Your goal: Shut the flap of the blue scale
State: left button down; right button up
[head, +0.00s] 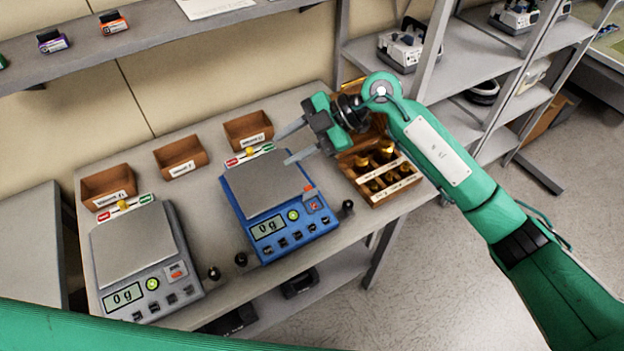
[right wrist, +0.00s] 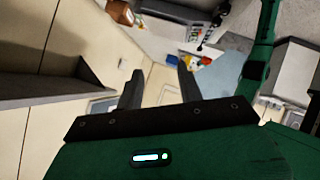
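The blue scale (head: 275,218) stands on the table, with a flat grey panel (head: 262,183) on top and a display reading 0 g. I cannot clearly make out a separate flap or its angle. My right gripper (head: 287,146) is over the back right part of the blue scale, its two fingers apart with nothing between them. The fingers also show apart in the right wrist view (right wrist: 160,88). I cannot tell whether a finger touches the scale. My left gripper is out of view.
A grey scale (head: 135,245) stands to the left. Brown bins (head: 181,157) line the table's back. A wooden rack with bottles (head: 381,172) is close to the right. Small black knobs (head: 241,259) are near the front. A shelf (head: 140,30) hangs above the table.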

aim_at(307, 189)
jog(key=w+d+f+m+t+h, duration=0.1)
jog(key=w+d+f+m+h, duration=0.1)
jog(key=w+d+h, duration=0.45)
jog(key=shift+h, duration=0.35)
jog(key=p+x, duration=0.1)
jog(key=x, duration=0.3)
jog(key=s+d+p+x, duration=0.1)
jog(key=x, duration=0.3)
jog(key=p+x, duration=0.1)
jog(key=x, duration=0.3)
jog(key=shift+s+d+f+p, duration=0.15)
jog(key=shift+d+p, duration=0.2)
jog(key=shift+s+a+f, duration=0.1)
jog(key=shift+a+f, duration=0.1)
jog(key=shift+f, duration=0.45)
grip_shut()
